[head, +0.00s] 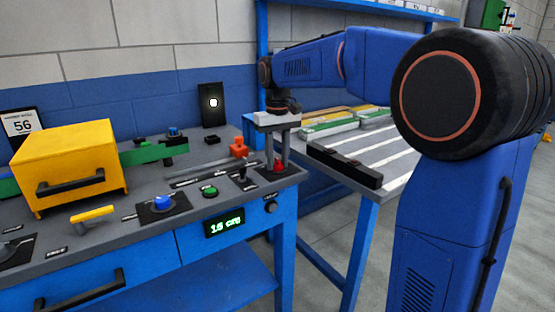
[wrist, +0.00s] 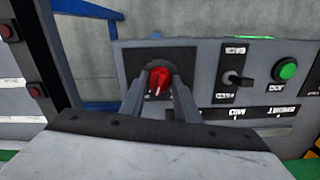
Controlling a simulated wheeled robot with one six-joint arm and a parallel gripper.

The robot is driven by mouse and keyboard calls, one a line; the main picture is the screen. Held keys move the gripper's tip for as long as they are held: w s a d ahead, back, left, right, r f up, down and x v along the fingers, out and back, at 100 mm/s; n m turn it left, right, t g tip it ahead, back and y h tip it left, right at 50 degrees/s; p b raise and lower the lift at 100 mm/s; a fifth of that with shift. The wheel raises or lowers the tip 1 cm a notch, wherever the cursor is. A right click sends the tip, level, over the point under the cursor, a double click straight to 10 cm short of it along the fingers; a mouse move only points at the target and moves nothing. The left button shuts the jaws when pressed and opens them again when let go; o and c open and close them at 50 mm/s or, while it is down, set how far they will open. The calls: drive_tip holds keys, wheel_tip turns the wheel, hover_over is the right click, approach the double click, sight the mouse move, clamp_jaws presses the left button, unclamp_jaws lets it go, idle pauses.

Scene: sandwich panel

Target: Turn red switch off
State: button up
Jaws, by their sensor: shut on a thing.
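The red switch (head: 278,167) is a small red rotary knob on a black square plate at the right end of the grey panel top. In the wrist view the red switch (wrist: 158,80) shows between my fingers, with a pale pointer mark on its face. My gripper (head: 278,160) points straight down over it, and its fingers also show in the wrist view (wrist: 159,88), one on each side of the knob. The gripper is shut on the red switch. The fingers hide part of the knob's sides.
A small black toggle switch (wrist: 236,79) and a green button (wrist: 286,70) sit beside the red switch. A blue knob (head: 162,203), a yellow handle (head: 93,214) and a yellow box (head: 68,165) are further left. An orange block (head: 239,149) stands behind.

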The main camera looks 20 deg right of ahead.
sight(278, 160)
drive_tip(key=n, duration=0.5)
drive_tip(key=shift+n, duration=0.3)
drive_tip(key=n, duration=0.5)
drive_tip(key=shift+n, duration=0.3)
drive_tip(key=o, duration=1)
drive_tip(key=shift+o, duration=0.2)
wheel_tip(278, 160, up, 17)
drive_tip(key=shift+r, duration=0.2)
